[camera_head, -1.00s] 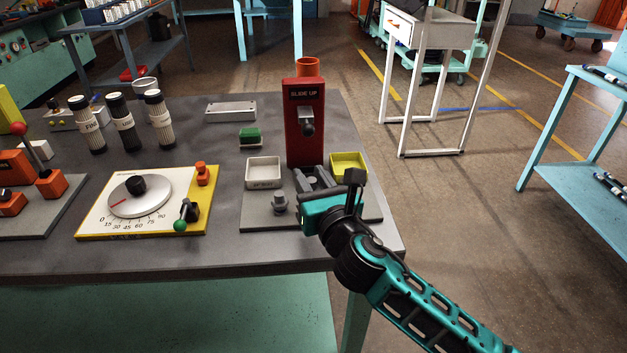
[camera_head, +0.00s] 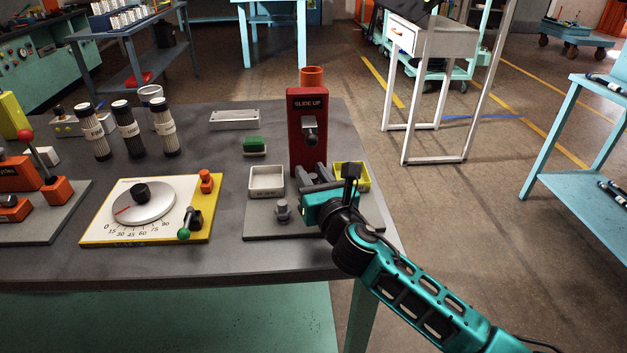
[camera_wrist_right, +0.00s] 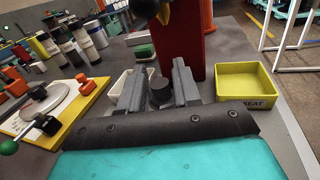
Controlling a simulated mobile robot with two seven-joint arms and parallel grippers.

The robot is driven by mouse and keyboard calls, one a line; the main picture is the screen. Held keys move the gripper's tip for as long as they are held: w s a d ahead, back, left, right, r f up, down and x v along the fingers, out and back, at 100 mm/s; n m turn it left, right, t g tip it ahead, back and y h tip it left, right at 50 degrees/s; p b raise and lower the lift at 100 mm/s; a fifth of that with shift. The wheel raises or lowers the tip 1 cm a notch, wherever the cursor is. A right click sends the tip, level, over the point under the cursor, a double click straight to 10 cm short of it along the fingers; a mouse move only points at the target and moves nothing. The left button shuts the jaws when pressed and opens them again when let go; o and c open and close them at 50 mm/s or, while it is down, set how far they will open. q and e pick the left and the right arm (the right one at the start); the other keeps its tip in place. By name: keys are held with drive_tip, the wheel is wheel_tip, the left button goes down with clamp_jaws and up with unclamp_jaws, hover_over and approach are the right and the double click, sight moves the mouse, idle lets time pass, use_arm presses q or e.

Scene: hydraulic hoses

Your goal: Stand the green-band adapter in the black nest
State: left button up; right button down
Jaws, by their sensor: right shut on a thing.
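My right gripper (camera_head: 318,176) is at the foot of the red "SLIDE UP" post (camera_head: 308,140). In the right wrist view its two grey fingers (camera_wrist_right: 158,88) stand on either side of a dark round piece (camera_wrist_right: 160,92) and are shut on it. I see no green band on this piece and cannot tell whether it is the adapter. I cannot make out the black nest for certain. A grey fitting with a round top (camera_head: 282,209) stands on the grey base plate (camera_head: 262,231), left of the gripper. My left gripper is not in view.
A white tray (camera_head: 266,194) lies left of the fingers and a yellow tray (camera_head: 364,183) lies right. A nozzle (camera_head: 311,134) juts from the red post above the fingers. A green-topped block (camera_head: 255,145) and a dial board (camera_head: 110,228) are further left.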

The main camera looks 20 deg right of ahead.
drive_tip(key=shift+w+d+f+b, duration=0.1)
drive_tip(key=shift+w+d+b, duration=0.05)
drive_tip(key=shift+w, duration=0.75)
drive_tip(key=shift+w+d+f+b, duration=0.1)
drive_tip(key=shift+w+d+b, duration=0.1)
drive_tip(key=shift+w, duration=0.75)
drive_tip(key=shift+w+d+f+b, duration=0.1)
drive_tip(key=shift+w+d+b, duration=0.05)
drive_tip(key=shift+w, duration=0.75)
drive_tip(key=shift+w+d+f, duration=0.1)
drive_tip(key=shift+w+f, duration=0.05)
drive_tip(key=shift+w, duration=0.25)
drive_tip(key=shift+f+b, duration=0.4)
drive_tip(key=shift+b, duration=0.1)
drive_tip(key=shift+f, duration=0.2)
drive_tip(key=c, duration=0.7)
unclamp_jaws()
